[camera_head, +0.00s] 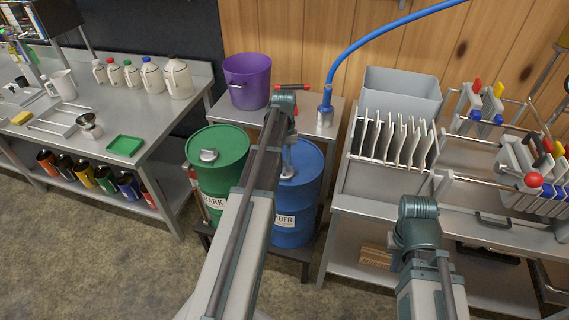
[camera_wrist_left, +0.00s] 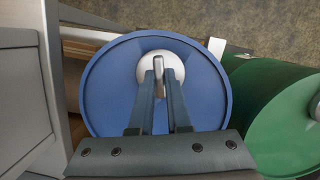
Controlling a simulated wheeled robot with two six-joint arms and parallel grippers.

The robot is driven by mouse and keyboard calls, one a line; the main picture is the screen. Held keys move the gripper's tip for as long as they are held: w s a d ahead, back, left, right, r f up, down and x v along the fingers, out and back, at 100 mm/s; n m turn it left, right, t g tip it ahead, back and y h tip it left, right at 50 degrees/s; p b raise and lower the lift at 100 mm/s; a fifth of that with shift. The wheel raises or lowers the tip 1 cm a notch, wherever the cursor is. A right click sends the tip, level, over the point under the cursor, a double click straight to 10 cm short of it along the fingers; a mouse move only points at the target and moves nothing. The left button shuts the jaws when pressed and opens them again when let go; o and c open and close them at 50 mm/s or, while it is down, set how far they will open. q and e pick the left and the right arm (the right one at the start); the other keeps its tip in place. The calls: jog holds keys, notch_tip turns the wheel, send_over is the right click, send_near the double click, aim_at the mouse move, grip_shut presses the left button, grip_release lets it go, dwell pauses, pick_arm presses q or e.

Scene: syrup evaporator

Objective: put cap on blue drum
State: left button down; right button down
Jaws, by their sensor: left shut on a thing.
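The blue drum (camera_head: 297,205) stands in the middle beside the green drum (camera_head: 220,170). In the left wrist view the blue drum's lid (camera_wrist_left: 105,90) fills the middle. A silver round cap (camera_wrist_left: 174,70) with an upright grip is over the lid, near its far edge in that view. My left gripper (camera_wrist_left: 159,75) is shut on the cap's grip. In the head view my left gripper (camera_head: 288,168) points down at the blue drum's top, partly hidden by my arm. I cannot tell whether the cap is seated or just above the lid. My right gripper is not in view.
The green drum carries a silver cap (camera_head: 208,155). A small table (camera_head: 320,115) behind holds a purple bucket (camera_head: 247,80) and a blue hose end (camera_head: 325,108). A rack of pale plates (camera_head: 395,140) stands right, and a counter with jugs (camera_head: 178,78) left.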

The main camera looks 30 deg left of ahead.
pick_arm(q)
jog(key=shift+s+d, duration=0.1)
jog(key=shift+s, duration=0.05)
jog(key=c, duration=0.8)
grip_release()
jog(key=shift+o, duration=1.1)
jog(key=shift+r, duration=0.15)
jog(key=p+v, duration=0.8)
